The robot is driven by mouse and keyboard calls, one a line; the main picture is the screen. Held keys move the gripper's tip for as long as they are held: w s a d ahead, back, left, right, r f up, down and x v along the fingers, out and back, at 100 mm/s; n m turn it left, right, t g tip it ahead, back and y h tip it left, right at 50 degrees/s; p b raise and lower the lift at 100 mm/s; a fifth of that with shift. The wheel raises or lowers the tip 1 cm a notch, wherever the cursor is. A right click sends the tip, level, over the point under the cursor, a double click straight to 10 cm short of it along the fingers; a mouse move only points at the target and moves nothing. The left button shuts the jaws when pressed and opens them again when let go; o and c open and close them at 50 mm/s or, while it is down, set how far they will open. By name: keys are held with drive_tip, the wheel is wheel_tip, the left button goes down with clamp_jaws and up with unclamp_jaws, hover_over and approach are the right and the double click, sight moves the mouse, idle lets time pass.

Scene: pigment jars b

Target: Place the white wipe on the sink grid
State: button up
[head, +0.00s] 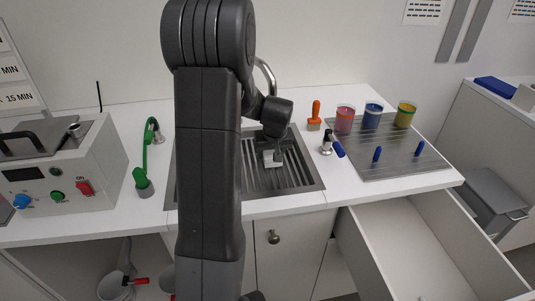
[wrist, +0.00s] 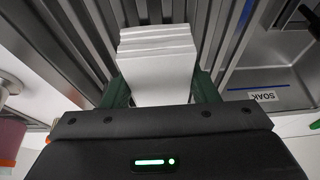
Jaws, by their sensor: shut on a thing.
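The white wipe (wrist: 158,62) is a small folded white stack held between the two green fingers of my gripper (wrist: 160,90) in the wrist view. In the head view the white wipe (head: 272,158) shows as a small pale patch beneath my gripper (head: 271,152), over the sink grid (head: 283,178). The grid is a dark metal rack of parallel bars set in the sink, and its bars also show behind the wipe in the wrist view. I cannot tell whether the wipe touches the bars. My arm hides the left part of the sink.
An orange-handled tool (head: 315,112) and a blue-handled tap (head: 335,147) stand right of the sink. Three jars (head: 373,113) stand on a ribbed metal board (head: 390,150). A white machine (head: 62,170) and a green hose fitting (head: 145,165) are at left. An open drawer (head: 430,245) juts out at front right.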

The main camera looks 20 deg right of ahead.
drive_tip(key=shift+s+f, duration=0.1)
drive_tip(key=shift+f, duration=0.05)
drive_tip(key=shift+f, duration=0.1)
drive_tip(key=o, duration=1)
drive_tip(key=shift+o, duration=0.2)
drive_tip(key=shift+r, duration=0.45)
drive_tip(key=v, duration=1.1)
drive_tip(key=shift+s, duration=0.25)
drive_tip(key=shift+a+r, duration=0.1)
